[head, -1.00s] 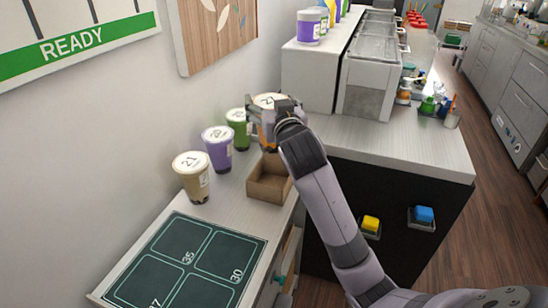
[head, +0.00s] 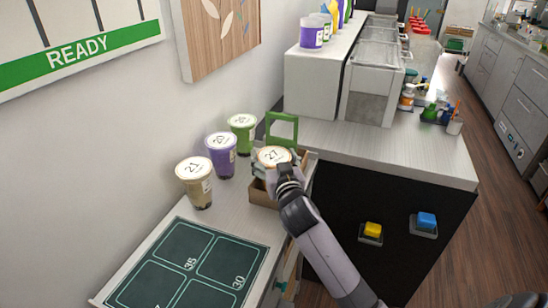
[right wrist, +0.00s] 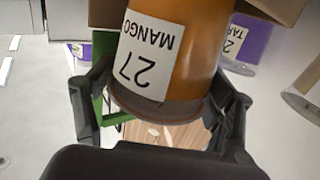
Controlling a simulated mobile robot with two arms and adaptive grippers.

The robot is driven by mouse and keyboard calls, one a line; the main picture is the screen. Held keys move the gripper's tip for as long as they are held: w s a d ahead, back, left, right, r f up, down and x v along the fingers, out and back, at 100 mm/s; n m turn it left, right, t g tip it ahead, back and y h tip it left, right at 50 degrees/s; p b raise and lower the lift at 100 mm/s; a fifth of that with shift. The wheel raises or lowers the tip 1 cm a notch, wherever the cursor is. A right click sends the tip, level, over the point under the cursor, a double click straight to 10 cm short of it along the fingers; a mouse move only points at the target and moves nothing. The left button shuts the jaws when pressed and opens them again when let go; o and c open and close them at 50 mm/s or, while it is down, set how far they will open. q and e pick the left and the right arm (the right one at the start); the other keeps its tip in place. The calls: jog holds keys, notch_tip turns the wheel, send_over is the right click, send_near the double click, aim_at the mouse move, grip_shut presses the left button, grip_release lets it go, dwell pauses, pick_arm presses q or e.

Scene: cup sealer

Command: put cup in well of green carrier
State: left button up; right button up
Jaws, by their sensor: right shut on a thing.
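My right gripper (head: 272,172) is shut on an orange cup with a white lid marked 27 (head: 273,156). In the right wrist view the cup (right wrist: 185,50) shows a "MANGO 27" label, with a finger on each side near the lid. The carrier is a brown cardboard box (head: 262,194) with a green handle (head: 284,126), which rises behind the cup. The handle also shows left of the cup in the right wrist view (right wrist: 108,121). The cup is over the carrier's near part; its base is hidden, so I cannot tell how deep it sits. My left gripper is out of view.
Lidded cups stand along the wall: brown (head: 196,184), purple (head: 221,156) and green (head: 242,134). A dark numbered mat (head: 190,265) lies in front. A white counter (head: 410,150) with metal bins is behind at right.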

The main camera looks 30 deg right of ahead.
jog(key=shift+r, duration=0.1)
jog(key=o, duration=2)
jog(key=shift+f, duration=0.2)
jog(key=shift+c, duration=0.2)
jog(key=shift+s+r, duration=0.15)
jog(key=b+v, duration=0.2)
jog(key=v, duration=0.9)
jog(key=shift+s, duration=0.35)
